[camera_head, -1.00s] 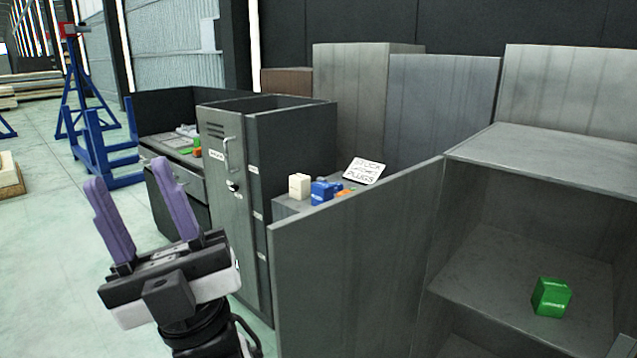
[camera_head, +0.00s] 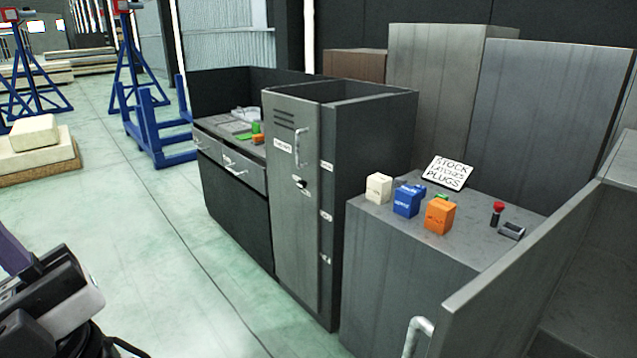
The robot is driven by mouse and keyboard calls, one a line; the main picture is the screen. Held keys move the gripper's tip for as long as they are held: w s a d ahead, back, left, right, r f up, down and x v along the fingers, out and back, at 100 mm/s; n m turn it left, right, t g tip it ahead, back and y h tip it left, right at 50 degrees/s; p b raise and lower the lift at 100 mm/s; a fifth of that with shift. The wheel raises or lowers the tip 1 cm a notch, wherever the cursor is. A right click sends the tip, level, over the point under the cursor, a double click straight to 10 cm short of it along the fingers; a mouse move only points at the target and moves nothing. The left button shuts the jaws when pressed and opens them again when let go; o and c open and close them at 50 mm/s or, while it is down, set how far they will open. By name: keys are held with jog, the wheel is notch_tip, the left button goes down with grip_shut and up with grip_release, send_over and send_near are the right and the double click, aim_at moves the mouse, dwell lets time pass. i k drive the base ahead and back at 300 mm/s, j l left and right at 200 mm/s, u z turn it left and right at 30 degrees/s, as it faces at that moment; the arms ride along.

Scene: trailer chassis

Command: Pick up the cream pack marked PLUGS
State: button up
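A cream pack (camera_head: 378,187) stands at the left front of a grey cabinet top, beside a blue pack (camera_head: 407,200). Its marking is too small to read here. A white sign (camera_head: 447,173) behind the packs reads STOCK, a blurred middle line, and PLUGS. My gripper (camera_head: 12,250) is at the lower left edge, far from the packs. Only part of it shows, with one purple finger cut by the frame edge, so its opening cannot be judged.
An orange pack (camera_head: 439,216), a red-topped button (camera_head: 498,208) and a small dark device (camera_head: 512,231) share the cabinet top (camera_head: 470,240). A tall grey locker (camera_head: 300,200) stands to its left. A grey panel (camera_head: 520,290) rises at the right front.

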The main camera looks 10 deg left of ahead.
aim_at(380, 186)
jog(key=i+j+u, duration=0.15)
jog(key=u, duration=0.25)
jog(key=i+j+u, duration=0.15)
jog(key=u, duration=0.2)
jog(key=i+j+u, duration=0.15)
jog(key=u, duration=0.25)
jog(key=i+j, duration=0.2)
jog(key=i, duration=0.3)
jog(key=i+j+z, duration=0.1)
jog(key=i, duration=0.4)
jog(key=i+z, duration=0.15)
jog(key=z, duration=0.35)
jog(key=i+z, duration=0.2)
jog(key=z, duration=0.3)
jog(key=i+j+z, duration=0.15)
jog(key=z, duration=0.35)
jog(key=i+j+z, duration=0.1)
jog(key=z, duration=0.35)
jog(key=i+j+z, duration=0.1)
jog(key=j+z, duration=0.2)
jog(key=z, duration=0.2)
jog(key=i+j+z, duration=0.15)
jog(key=j+z, duration=0.15)
jog(key=z, duration=0.15)
jog(key=i+j+z, duration=0.1)
jog(key=j+z, duration=0.4)
jog(key=l, duration=0.1)
